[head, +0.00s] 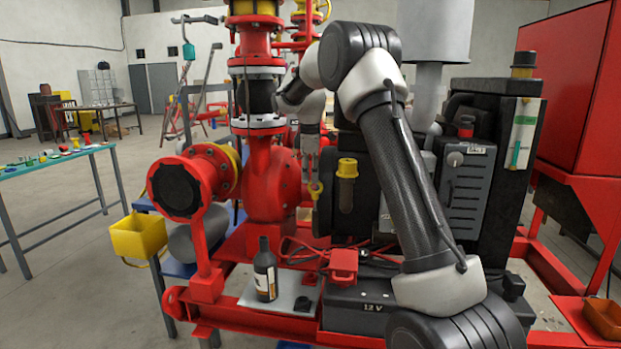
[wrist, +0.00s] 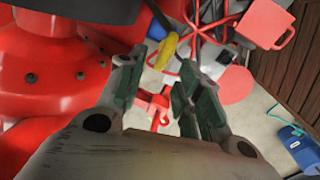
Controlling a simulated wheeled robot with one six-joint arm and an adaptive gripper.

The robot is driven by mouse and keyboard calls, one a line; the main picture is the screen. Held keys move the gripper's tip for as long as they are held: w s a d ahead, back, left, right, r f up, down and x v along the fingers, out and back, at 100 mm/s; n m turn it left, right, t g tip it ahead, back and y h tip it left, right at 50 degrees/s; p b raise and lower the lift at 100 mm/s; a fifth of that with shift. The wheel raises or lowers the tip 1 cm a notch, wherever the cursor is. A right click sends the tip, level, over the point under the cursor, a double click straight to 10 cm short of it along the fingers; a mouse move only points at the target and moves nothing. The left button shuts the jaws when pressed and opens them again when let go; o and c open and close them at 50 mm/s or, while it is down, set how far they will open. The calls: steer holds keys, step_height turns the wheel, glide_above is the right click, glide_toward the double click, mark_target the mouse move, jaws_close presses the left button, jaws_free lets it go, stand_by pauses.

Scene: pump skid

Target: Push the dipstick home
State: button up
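The dipstick's yellow ring handle (head: 315,188) stands at the left side of the dark engine block, just left of the yellow cap. My gripper (head: 309,160) points down directly above the ring. I cannot tell whether a finger touches the ring. The stick below the ring and its tube are not clear.
A yellow cap (head: 347,167) stands close right of the ring. The red pump casing (head: 268,185) is close on the left. A dark bottle (head: 264,270) stands on a plate in front, beside a 12 V battery (head: 358,312). The grey control box (head: 465,190) is to the right.

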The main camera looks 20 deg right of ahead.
mark_target(311, 190)
steer(key=shift+w+d+f, duration=0.1)
steer(key=shift+f, duration=0.95)
jaws_close()
steer(key=shift+f, duration=2.3)
jaws_free()
step_height(311, 190, up, 12)
steer(key=s, duration=0.1)
steer(key=shift+s+a, duration=0.2)
steer(key=shift+a, duration=0.2)
